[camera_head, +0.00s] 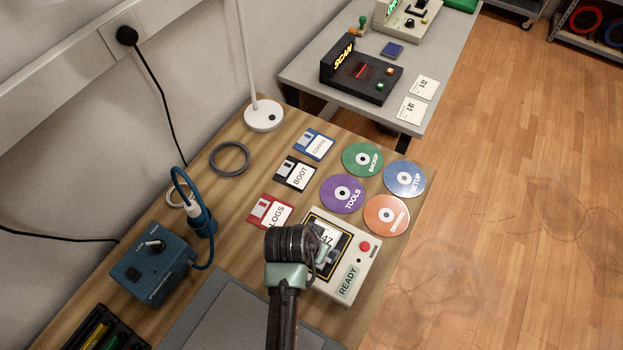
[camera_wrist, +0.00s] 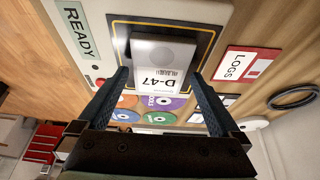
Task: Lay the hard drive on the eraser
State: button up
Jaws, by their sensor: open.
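The hard drive is a pale grey block with a white D-47 label (camera_wrist: 160,58). It appears to lie on the black, yellow-framed pad of a beige device with a READY display, which looks like the eraser (camera_wrist: 95,20). In the head view the drive (camera_head: 328,235) shows partly behind my gripper, within the pad of the eraser (camera_head: 366,262). My gripper (camera_wrist: 160,76) is open, its two dark fingers on either side of the drive's near end. Finger contact is not clear. In the head view my gripper (camera_head: 322,256) is over the eraser.
Red LOGS (camera_head: 270,210), BOOT (camera_head: 296,172) and blue floppy disks (camera_head: 314,143) lie left of and behind the eraser. Several discs, including purple TOOLS (camera_head: 342,194), lie behind it. A blue box (camera_head: 150,275) with a cable stands at left. A SCAN device (camera_head: 362,75) stands on the farther table.

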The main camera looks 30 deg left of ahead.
jog(key=v, duration=1.1)
jog(key=w+r+t+y, duration=0.1)
jog(key=w+r+t, duration=0.2)
jog(key=w+r, duration=0.5)
jog(key=w+r+t+y, duration=0.1)
jog(key=w+r+t, duration=0.35)
jog(key=r, duration=0.65)
jog(key=w+d+r+t, duration=0.2)
jog(key=r, duration=0.6)
jog(key=w+d+r+t, duration=0.2)
jog(key=r+t, duration=0.1)
jog(key=r, duration=0.6)
jog(key=s+d+r+t, duration=0.3)
jog(key=r, duration=0.6)
jog(key=s+d+r+t+h, duration=0.1)
jog(key=s+d+r+t, duration=0.2)
jog(key=r, duration=0.5)
jog(key=s+d+r+t, duration=0.3)
jog(key=s+r+t, duration=0.1)
jog(key=r, duration=0.5)
jog(key=shift+s+r+h, duration=0.35)
jog(key=shift+s+h, duration=0.05)
jog(key=shift+s, duration=0.15)
